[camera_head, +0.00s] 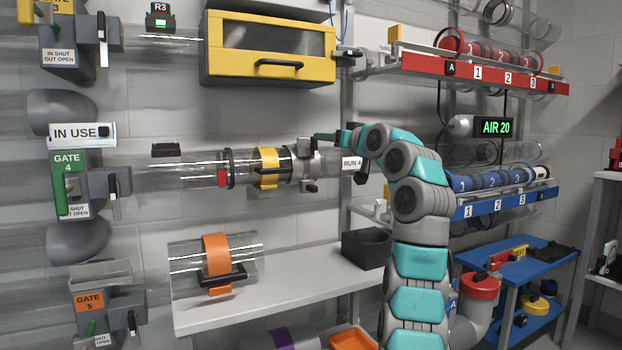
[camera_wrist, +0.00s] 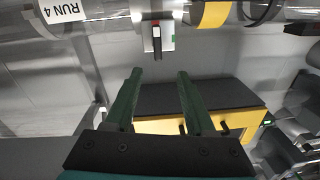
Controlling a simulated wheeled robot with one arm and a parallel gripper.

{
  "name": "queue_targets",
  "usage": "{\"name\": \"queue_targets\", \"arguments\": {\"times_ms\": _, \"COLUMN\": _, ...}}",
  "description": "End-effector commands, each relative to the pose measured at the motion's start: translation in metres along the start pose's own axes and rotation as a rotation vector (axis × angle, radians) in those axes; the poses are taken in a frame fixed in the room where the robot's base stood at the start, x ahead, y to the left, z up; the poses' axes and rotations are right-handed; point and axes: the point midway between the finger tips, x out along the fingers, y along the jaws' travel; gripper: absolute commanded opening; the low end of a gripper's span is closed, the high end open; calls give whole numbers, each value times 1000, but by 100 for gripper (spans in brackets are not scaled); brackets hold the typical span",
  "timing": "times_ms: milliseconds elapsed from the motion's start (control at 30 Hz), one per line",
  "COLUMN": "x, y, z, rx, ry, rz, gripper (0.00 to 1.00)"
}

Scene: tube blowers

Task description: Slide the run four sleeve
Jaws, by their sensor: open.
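The run four line is a clear tube running level across the middle of the head view, with a RUN 4 label (camera_head: 351,163) at its right end. A yellow band (camera_head: 267,168) wraps the tube, with dark rings beside it. Which part is the sleeve I cannot tell for certain. My gripper (camera_head: 322,139) is just above the tube, near the grey fitting (camera_head: 308,150) right of the band. In the wrist view my gripper (camera_wrist: 160,73) is open and empty. A dark lever on a white plate (camera_wrist: 166,36) lies beyond the fingertips, and the yellow band (camera_wrist: 213,14) is at the top.
A yellow cabinet (camera_head: 268,78) hangs above the tube. A shelf (camera_head: 285,290) below holds an orange-banded clear tube (camera_head: 215,246) and a dark open box (camera_head: 366,248). The GATE 4 unit (camera_head: 70,182) is at left. Red (camera_head: 425,68) and blue (camera_head: 490,207) racks stand at right.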

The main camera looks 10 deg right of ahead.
Motion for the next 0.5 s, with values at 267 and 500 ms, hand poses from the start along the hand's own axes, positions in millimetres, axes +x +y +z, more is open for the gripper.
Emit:
{"name": "queue_targets", "arguments": {"times_ms": 267, "x": 13, "y": 10, "z": -29, "rx": 502, "ry": 24, "rz": -122, "gripper": 55}}
{"name": "queue_targets", "arguments": {"times_ms": 500, "x": 17, "y": 26, "z": -42, "rx": 985, "ry": 47, "rz": -202, "gripper": 55}}
